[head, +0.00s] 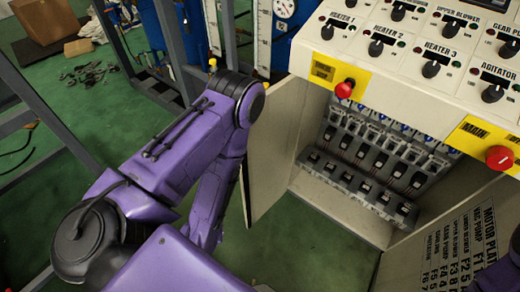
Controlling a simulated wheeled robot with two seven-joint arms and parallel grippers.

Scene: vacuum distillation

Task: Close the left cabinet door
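The left cabinet door (272,155) is a pale grey panel standing open at the left side of the control cabinet. It is swung outward, and part of it is behind my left arm. My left arm comes in from the left, with its bent purple joint beside the door's upper outer part. I cannot tell whether the arm touches the door. My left gripper is not visible. Only small dark and purple parts of my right arm show at the right edge, and its gripper is out of view.
The open cabinet interior (370,165) holds rows of breakers. The right door (465,240), with printed labels, also stands open. Red knobs (345,89) and (499,157) project from the panel above. A metal frame (50,115) stands at left; green floor shows below.

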